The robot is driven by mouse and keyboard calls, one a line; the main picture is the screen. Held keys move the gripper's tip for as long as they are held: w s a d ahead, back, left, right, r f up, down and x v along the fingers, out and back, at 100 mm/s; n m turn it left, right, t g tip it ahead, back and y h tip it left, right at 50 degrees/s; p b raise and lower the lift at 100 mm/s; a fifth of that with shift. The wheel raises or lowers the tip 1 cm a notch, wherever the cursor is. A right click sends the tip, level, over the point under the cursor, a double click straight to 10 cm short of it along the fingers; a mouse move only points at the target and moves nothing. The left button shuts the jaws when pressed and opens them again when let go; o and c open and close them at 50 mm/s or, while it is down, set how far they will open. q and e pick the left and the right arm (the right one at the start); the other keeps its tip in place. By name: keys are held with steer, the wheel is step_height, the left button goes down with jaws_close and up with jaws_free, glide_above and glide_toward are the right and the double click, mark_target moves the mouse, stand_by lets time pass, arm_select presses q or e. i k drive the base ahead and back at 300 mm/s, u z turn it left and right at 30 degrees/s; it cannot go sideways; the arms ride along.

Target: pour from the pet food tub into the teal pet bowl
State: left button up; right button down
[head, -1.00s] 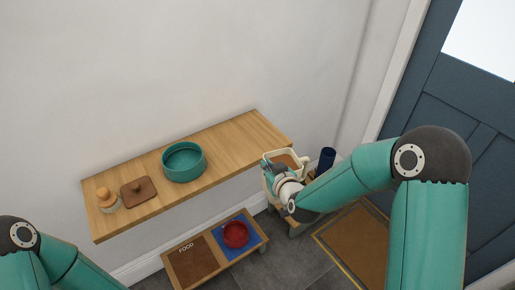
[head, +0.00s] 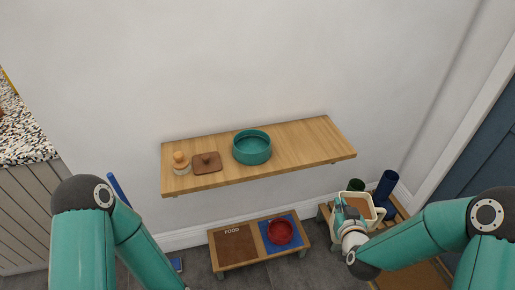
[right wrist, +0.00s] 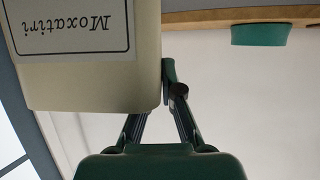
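One finger is partly hidden by the tub. My left arm shows, but its gripper is out of view.
The shelf (head: 310,143) also bears a brown knobbed lid (head: 206,164) and a small wood-topped jar (head: 181,165). Its right end is clear. Below stands a feeding stand (head: 235,251) with a red bowl (head: 280,232). Dark blue boots (head: 386,185) stand beyond the tub.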

mark_target(250, 146)
steer(key=k, duration=1.6)
steer(key=u, duration=0.7)
steer(key=i, duration=1.4)
steer(key=z, duration=0.2)
